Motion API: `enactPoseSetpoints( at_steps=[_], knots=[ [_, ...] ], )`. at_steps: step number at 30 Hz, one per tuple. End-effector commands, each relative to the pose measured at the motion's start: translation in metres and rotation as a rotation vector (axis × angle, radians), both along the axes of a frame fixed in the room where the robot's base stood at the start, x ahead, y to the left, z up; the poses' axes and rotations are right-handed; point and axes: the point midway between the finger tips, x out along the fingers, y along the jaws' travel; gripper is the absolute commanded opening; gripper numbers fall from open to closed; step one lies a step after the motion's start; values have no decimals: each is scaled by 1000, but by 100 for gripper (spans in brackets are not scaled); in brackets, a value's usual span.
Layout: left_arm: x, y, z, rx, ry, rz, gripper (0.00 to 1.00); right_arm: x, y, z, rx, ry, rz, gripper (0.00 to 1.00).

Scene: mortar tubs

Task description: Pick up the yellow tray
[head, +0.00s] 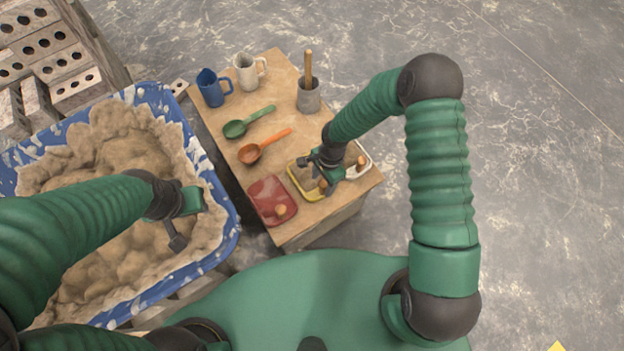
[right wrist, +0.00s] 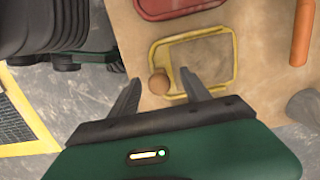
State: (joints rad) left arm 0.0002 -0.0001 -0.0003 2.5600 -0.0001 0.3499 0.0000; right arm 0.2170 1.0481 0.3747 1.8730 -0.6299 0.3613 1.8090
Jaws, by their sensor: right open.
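The yellow tray (head: 300,178) lies on the wooden table between a red tray and a white one, partly covered by my right gripper (head: 316,171). In the right wrist view, the yellow tray (right wrist: 205,60) shows a raised yellow rim, a tan middle and a round wooden knob (right wrist: 159,84) at its near corner. My right gripper (right wrist: 158,82) is open, its two fingers apart on either side of the knob in that view. I cannot tell whether they touch it. My left gripper (head: 180,230) hangs over the mortar tub; its jaws are unclear.
The red tray (head: 268,196) and white tray (head: 364,158) flank the yellow one closely. A blue tub (head: 222,205) of mortar is left.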

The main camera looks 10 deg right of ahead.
Motion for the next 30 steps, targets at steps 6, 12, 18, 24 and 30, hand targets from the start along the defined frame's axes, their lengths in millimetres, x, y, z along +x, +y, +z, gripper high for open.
enactPoseSetpoints(
  at_steps=[6,12,18,24,30],
  knots=[
    [0,0,-12,0,0,-1,36,-1,1,-29,0,0,-1,55],
    [0,0,-11,0,0,-1,36,-1,1,-28,0,-1,0,53],
    [0,0,-11,0,0,0,36,-1,1,-28,0,-1,0,26],
    [0,0,-11,0,0,0,36,-1,1,-28,0,-1,0,0],
    [0,0,-11,0,0,-1,36,-1,1,-28,-1,-1,-1,0]
  ],
)
